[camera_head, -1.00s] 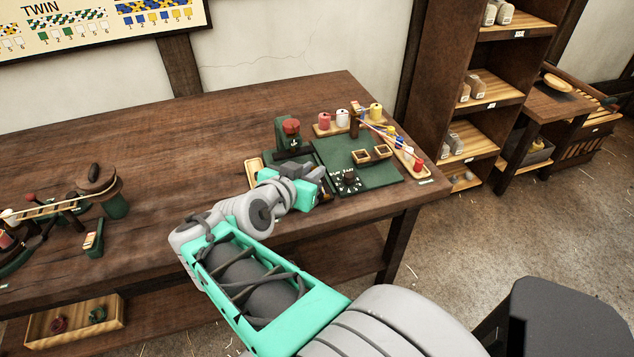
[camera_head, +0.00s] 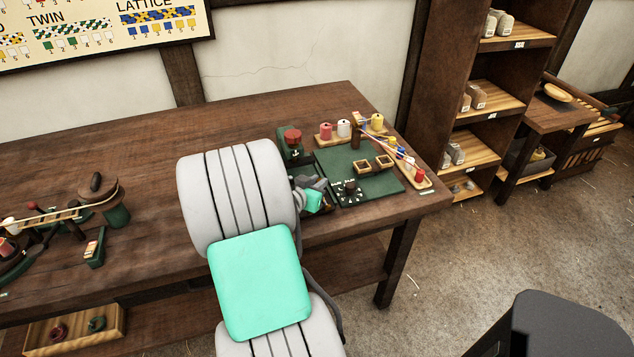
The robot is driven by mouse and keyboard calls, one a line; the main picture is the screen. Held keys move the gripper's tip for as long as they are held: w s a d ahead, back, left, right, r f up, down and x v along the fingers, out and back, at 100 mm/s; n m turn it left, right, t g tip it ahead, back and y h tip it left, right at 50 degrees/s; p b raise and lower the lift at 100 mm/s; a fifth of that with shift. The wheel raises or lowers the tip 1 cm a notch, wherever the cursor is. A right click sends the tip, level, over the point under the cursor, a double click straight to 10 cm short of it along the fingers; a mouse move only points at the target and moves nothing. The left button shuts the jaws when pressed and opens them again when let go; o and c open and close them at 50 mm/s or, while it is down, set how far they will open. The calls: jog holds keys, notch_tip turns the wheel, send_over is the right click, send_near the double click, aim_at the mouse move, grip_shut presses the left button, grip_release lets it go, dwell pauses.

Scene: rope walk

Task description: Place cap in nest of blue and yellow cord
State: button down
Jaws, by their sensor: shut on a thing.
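My gripper (camera_head: 318,186) is low over the bench at the left edge of the green board (camera_head: 334,159), beside the dark dial plate (camera_head: 350,191). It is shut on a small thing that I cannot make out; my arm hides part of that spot. Two small square wooden nests (camera_head: 361,167) (camera_head: 384,162) sit on the board, right of and beyond my gripper. Coloured cords (camera_head: 375,141) run from a dark post (camera_head: 355,134) to spools along the right rack. I cannot tell which nest goes with blue and yellow, or identify a cap.
A green stand with a red top (camera_head: 292,141) is just behind my gripper. Red, white and yellow spools (camera_head: 343,128) stand at the back. The wooden bench (camera_head: 240,118) is bare behind my arm. A winding device (camera_head: 97,196) stands at the left.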

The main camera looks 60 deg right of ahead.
jog(key=shift+f+b, duration=0.35)
jog(key=shift+b, duration=0.15)
jog(key=shift+f+b, duration=0.25)
jog(key=shift+b, duration=0.1)
jog(key=c, duration=1.4)
grip_release()
jog(key=shift+r, duration=0.1)
jog(key=shift+o, duration=0.2)
